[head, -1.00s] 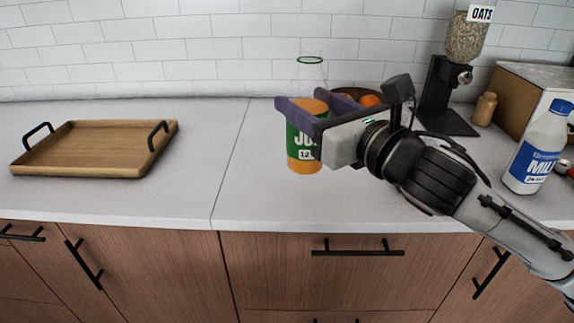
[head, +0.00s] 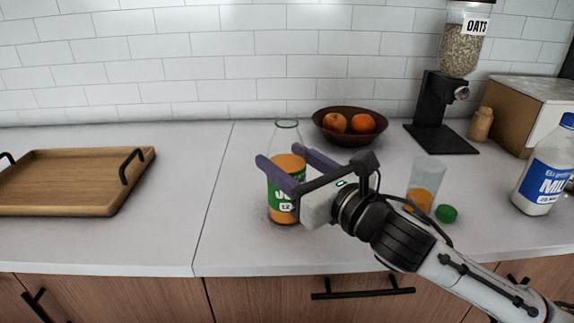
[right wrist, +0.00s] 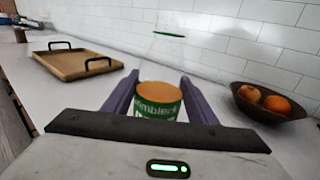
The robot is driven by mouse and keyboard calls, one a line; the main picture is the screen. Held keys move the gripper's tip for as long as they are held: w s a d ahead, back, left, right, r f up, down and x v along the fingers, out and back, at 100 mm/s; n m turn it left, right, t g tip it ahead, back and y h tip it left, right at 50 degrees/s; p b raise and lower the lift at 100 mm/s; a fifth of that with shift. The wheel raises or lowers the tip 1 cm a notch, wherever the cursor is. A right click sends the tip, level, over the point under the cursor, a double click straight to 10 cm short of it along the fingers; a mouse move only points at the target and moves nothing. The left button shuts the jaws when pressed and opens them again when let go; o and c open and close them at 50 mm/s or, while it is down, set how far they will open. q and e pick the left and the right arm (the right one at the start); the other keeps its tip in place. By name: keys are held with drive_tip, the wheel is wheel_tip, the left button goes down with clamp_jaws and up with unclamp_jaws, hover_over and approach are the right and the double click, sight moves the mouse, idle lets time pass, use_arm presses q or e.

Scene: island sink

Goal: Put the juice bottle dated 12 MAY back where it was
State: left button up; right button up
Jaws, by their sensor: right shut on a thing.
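The juice bottle (head: 287,175) is clear with orange juice, a green label and an open neck with a green rim. Its label shows "12", the rest of the date being hidden by my gripper. My right gripper (head: 283,168) is shut on the bottle, which is upright; in the head view its base is at the counter, and I cannot tell whether it touches. In the right wrist view the bottle (right wrist: 158,100) stands between the purple fingers. My left gripper is not in view.
A glass with orange juice (head: 424,186) and a green cap (head: 446,213) are right of the bottle. A fruit bowl (head: 350,139), oats dispenser (head: 440,110), milk bottle (head: 546,172) and cardboard box (head: 527,105) stand behind and right. A wooden tray (head: 75,208) is left, with clear counter between.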

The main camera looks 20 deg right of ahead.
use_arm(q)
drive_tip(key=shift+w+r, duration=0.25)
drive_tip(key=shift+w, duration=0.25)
use_arm(e)
drive_tip(key=shift+f, duration=0.15)
drive_tip(key=o, duration=0.6)
drive_tip(key=shift+f, duration=0.1)
drive_tip(key=o, duration=0.5)
drive_tip(key=shift+c, duration=0.2)
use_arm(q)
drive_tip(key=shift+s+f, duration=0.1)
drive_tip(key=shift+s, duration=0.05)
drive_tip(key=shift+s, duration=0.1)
